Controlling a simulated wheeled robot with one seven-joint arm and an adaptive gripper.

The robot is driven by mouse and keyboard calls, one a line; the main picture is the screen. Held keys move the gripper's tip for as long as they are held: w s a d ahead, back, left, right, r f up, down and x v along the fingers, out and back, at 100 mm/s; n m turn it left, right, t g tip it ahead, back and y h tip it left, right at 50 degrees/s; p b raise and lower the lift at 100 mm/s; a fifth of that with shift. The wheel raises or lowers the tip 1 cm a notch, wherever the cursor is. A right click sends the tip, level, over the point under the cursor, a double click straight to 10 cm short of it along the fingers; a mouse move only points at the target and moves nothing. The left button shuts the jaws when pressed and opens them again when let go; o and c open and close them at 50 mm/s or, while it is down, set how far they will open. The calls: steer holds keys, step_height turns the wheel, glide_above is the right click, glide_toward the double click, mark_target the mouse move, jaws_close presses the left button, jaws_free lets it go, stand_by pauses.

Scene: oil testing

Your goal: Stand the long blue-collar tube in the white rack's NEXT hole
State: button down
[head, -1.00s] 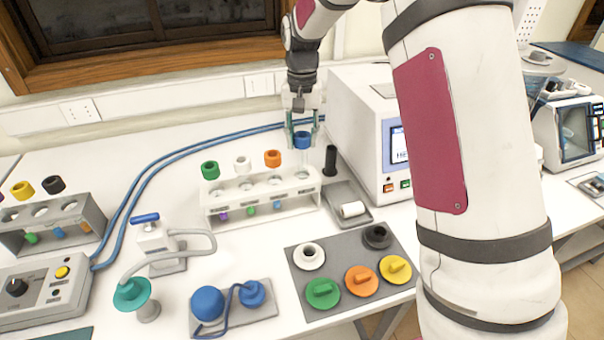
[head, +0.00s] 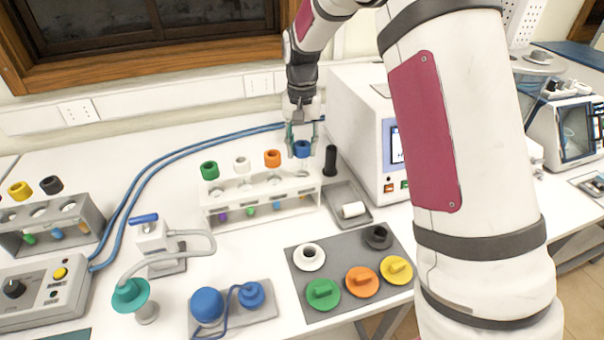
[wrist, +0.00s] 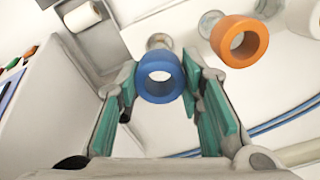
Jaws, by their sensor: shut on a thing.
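The long blue-collar tube shows mainly as its blue collar (head: 302,149) in the head view, above the right-end hole of the white rack (head: 232,217). My gripper (head: 303,142) points down with its fingers on both sides of this collar and is shut on it. In the wrist view, the collar (wrist: 160,76) sits between the teal finger pads, with clear glass beyond it. The tube looks upright and in line with the right-end hole. How deep its lower end sits is hard to tell.
Green (head: 209,170), white (head: 241,164) and orange (head: 272,158) collared tubes stand in the rack to the left. A black cylinder (head: 330,160) and a grey tray (head: 352,208) are close on the right. A white instrument (head: 352,125) stands behind them.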

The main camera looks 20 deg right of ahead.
steer(key=shift+f, duration=0.65)
steer(key=c, duration=1)
jaws_free()
step_height(320, 180, up, 11)
steer(key=shift+f, duration=0.1)
steer(key=shift+r, duration=0.6)
